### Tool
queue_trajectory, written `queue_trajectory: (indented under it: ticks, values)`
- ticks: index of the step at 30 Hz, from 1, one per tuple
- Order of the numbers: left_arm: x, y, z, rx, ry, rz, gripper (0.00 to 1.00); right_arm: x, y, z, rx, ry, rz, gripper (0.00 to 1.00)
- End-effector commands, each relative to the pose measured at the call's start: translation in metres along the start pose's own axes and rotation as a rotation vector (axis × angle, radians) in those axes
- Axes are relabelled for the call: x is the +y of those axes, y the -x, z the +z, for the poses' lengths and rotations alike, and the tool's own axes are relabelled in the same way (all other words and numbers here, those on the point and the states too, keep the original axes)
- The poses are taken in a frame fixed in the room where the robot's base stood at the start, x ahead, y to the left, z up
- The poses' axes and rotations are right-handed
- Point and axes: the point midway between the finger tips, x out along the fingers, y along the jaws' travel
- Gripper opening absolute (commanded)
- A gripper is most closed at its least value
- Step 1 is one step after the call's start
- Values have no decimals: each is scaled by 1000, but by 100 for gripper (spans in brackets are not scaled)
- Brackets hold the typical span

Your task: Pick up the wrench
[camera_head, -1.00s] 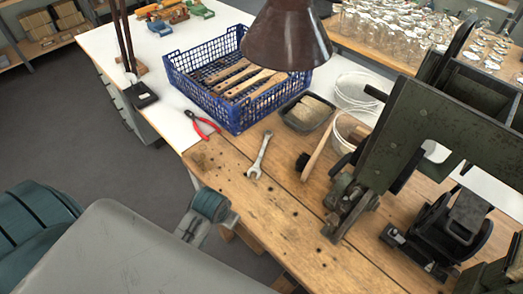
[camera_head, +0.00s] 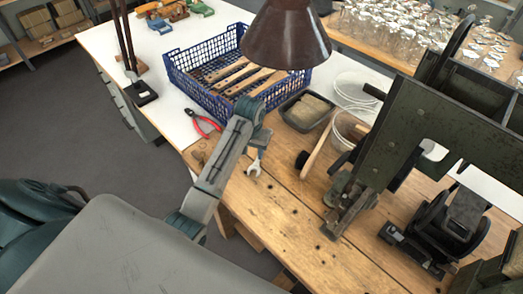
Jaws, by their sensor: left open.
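The silver wrench (camera_head: 254,168) lies on the wooden bench top. Its lower open jaw shows, while its upper part is hidden behind my left gripper. My left gripper (camera_head: 259,145) is over the upper part of the wrench, at the end of the grey arm that reaches in from the lower left. Its jaws are open, and the fingers are small and partly hidden by the arm. I cannot tell whether they touch the wrench. My right gripper is not in view.
A blue crate (camera_head: 205,97) of wooden pieces stands behind the wrench. Red pliers (camera_head: 207,127) lie to its left. A black tray (camera_head: 291,121), a wooden-handled brush (camera_head: 317,143) and a dark machine (camera_head: 412,130) are to the right. A brown lamp shade (camera_head: 286,40) hangs above.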

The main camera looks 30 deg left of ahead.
Motion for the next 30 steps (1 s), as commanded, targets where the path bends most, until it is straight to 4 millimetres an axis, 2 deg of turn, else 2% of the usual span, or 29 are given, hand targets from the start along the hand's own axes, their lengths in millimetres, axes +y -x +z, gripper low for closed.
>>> queue_trajectory:
  ticks: [1, 3, 9, 11, 18, 23, 26, 30]
  values:
    - [1, 9, -19, -12, 11, 5, 44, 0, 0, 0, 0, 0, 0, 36]
    - [3, 18, -35, -30, 23, 10, 44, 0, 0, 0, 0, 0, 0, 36]
    - [4, 28, -55, -57, 41, 18, 44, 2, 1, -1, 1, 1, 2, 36]
    - [5, 23, -56, -62, 43, 18, 44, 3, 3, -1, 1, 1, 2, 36]
    - [6, -13, -53, -61, 42, 18, 44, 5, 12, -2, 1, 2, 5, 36]
    - [6, -25, -52, -60, 42, 18, 44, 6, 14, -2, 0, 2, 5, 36]
    - [6, -33, -50, -62, 42, 18, 44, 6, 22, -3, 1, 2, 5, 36]
    - [8, -54, -44, -62, 42, 18, 44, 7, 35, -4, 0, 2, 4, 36]
